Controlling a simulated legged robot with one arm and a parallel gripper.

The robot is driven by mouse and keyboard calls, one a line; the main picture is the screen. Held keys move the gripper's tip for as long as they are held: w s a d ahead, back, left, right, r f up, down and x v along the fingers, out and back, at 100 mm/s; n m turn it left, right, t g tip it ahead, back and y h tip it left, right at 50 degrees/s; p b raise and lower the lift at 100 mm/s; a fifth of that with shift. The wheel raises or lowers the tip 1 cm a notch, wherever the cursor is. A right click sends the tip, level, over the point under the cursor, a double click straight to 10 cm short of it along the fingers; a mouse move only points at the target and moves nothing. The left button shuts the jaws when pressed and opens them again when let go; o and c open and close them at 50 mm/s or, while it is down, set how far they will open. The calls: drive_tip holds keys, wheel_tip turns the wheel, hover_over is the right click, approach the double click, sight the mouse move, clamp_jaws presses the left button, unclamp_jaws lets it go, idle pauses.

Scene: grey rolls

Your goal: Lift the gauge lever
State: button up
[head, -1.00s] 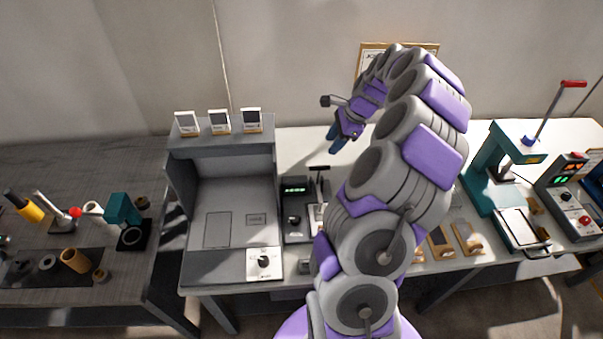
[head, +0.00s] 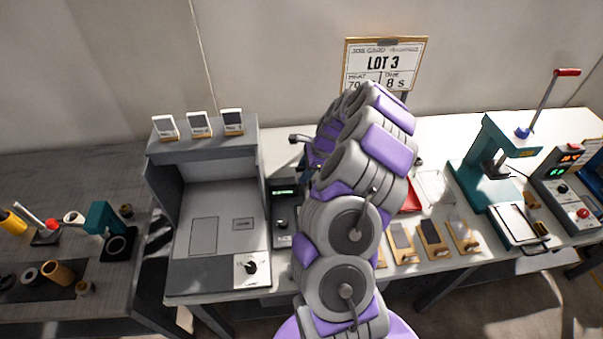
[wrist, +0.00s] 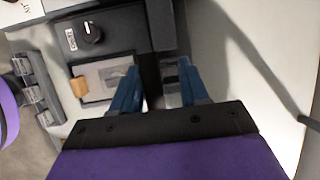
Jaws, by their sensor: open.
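The gauge (head: 284,212), a dark box with a lit green display and a knob, stands on the bench right of the grey booth. My arm hides its right side and its lever in the head view. In the wrist view the gauge (wrist: 110,28) shows its knob and a pale plate with a tan-tabbed sample (wrist: 103,78). A dark upright part (wrist: 161,28) of it rises between and beyond my fingertips; I cannot tell whether this is the lever. My gripper (wrist: 158,66) is open, its two blue fingers apart with nothing clearly held.
The grey booth (head: 215,215) with small cards on top stands left of the gauge. Sample holders (head: 430,236) line the bench front. A teal press (head: 490,160) with a red-handled lever stands right.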

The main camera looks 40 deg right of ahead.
drive_tip(key=shift+w+d+f, duration=0.15)
drive_tip(key=shift+d+f, duration=0.25)
drive_tip(key=shift+f, duration=0.05)
drive_tip(key=a, duration=0.3)
drive_tip(key=shift+r, duration=0.35)
drive_tip(key=shift+a, duration=0.3)
drive_tip(key=shift+c, duration=1.5)
drive_tip(key=shift+d+f, duration=0.1)
drive_tip(key=shift+d, duration=0.15)
drive_tip(key=shift+c, duration=0.7)
drive_tip(key=shift+d+f, duration=0.15)
drive_tip(key=shift+d, duration=0.8)
clamp_jaws()
drive_tip(key=shift+a, duration=0.2)
